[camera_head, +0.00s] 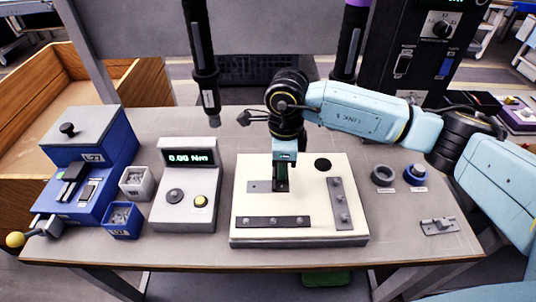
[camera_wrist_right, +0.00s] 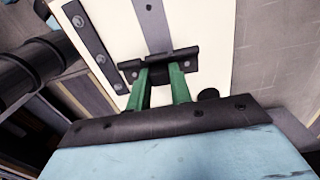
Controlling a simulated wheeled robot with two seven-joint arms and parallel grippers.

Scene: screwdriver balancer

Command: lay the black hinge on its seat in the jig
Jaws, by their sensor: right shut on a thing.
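The jig (camera_head: 300,233) is a cream block on the table, with dark metal bars on its top. My right gripper (camera_head: 281,180) points down over the jig's middle, its green fingers shut on the black hinge. In the right wrist view the black hinge (camera_wrist_right: 158,64) shows at the green fingertips (camera_wrist_right: 160,82), with its barrel crosswise and screw holes at its ends. A flat grey strip (camera_head: 258,186) lies on the jig just left of the fingers; it also meets the hinge in the wrist view (camera_wrist_right: 152,22). I cannot tell whether the hinge touches the jig. My left gripper is not in view.
A black screwdriver (camera_head: 205,75) hangs left of my right arm. A grey console (camera_head: 187,190) and small bins (camera_head: 122,220) stand left of the jig. A black disc (camera_head: 322,164) is on the jig.

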